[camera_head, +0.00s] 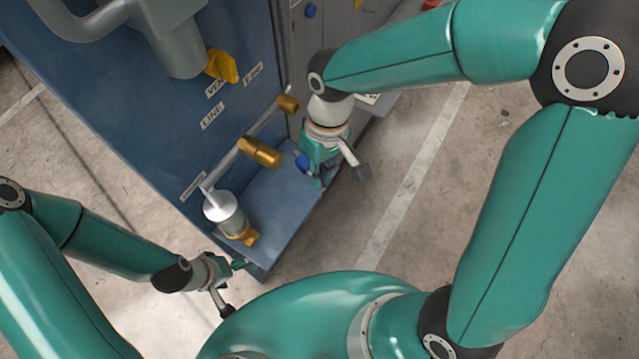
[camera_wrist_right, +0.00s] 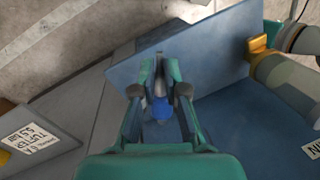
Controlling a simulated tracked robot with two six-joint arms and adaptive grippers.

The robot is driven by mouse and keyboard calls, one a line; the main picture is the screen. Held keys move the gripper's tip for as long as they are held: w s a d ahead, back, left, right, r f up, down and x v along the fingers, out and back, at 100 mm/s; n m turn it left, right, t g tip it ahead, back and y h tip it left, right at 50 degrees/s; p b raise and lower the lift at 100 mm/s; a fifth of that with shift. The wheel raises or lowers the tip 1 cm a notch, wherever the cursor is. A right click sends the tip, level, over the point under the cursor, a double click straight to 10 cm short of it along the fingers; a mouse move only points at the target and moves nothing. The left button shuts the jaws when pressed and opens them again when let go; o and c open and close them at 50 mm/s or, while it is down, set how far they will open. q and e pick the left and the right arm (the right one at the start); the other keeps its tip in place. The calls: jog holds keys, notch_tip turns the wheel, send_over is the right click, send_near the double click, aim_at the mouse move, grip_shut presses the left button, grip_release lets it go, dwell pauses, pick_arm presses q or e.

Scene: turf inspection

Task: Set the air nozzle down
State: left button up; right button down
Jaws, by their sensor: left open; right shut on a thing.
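The air nozzle shows in the right wrist view as a small blue and grey piece (camera_wrist_right: 160,108) between the fingers; its far end is partly hidden by them. In the head view its blue part (camera_head: 302,162) shows at the left side of my right gripper (camera_head: 336,178). My right gripper, also in the wrist view (camera_wrist_right: 160,76), is shut on it, over or close to the blue ledge (camera_head: 287,203). I cannot tell whether the nozzle touches the ledge. My left gripper (camera_head: 232,284) is open and empty, beside the ledge's near corner.
A blue cabinet (camera_head: 150,105) with labels and a yellow handle (camera_head: 222,66) stands behind the ledge. A pipe with brass fittings (camera_head: 261,152) runs along it to a silver canister (camera_head: 225,210) at the ledge's left. The concrete floor (camera_head: 410,225) at the right is clear.

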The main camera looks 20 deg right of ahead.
aim_at(320, 196)
notch_tip(320, 196, down, 6)
jog(key=shift+w+f, duration=0.1)
dwell(0.4)
jog(key=shift+f+b, duration=0.1)
jog(key=shift+b, duration=0.2)
jog(key=c, duration=1.2)
grip_release()
